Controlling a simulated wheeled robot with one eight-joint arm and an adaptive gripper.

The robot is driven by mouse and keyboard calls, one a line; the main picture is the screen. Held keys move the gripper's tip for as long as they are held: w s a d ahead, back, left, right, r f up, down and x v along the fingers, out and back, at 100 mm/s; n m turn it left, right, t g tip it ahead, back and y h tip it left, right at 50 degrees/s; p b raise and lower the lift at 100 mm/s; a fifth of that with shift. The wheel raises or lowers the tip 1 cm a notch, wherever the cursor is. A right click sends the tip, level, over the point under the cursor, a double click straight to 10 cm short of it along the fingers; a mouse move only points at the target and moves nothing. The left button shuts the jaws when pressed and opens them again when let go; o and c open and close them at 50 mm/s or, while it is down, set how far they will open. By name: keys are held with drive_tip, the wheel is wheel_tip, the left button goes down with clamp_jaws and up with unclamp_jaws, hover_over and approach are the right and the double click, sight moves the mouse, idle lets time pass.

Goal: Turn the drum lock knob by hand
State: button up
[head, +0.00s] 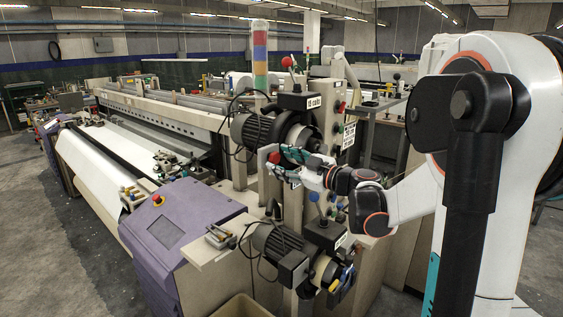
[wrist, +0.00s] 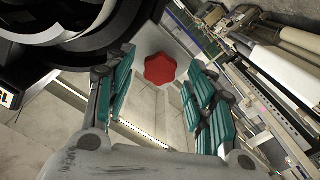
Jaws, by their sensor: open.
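A red lobed knob (wrist: 160,69), which looks like the drum lock knob, shows in the wrist view between my two teal-padded fingers. My gripper (wrist: 160,78) is open, one finger on each side of the knob, with visible gaps on both sides. I cannot tell how deep the knob sits between the fingertips. In the head view my gripper (head: 283,167) reaches left to the upper feeder drum unit on the loom's end, and a small red spot (head: 274,157) shows at the fingertips. The fingers partly hide it.
A dark round drum unit (wrist: 70,25) is close beside the left finger. In the head view, the upper motor (head: 250,131), a lower motor unit (head: 275,243) and a blue-ball lever (head: 314,197) crowd around my gripper. A purple loom cover (head: 180,225) stands at the left.

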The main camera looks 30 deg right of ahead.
drive_tip(key=shift+v, duration=2.6)
drive_tip(key=v, duration=1.2)
drive_tip(key=shift+r, duration=0.1)
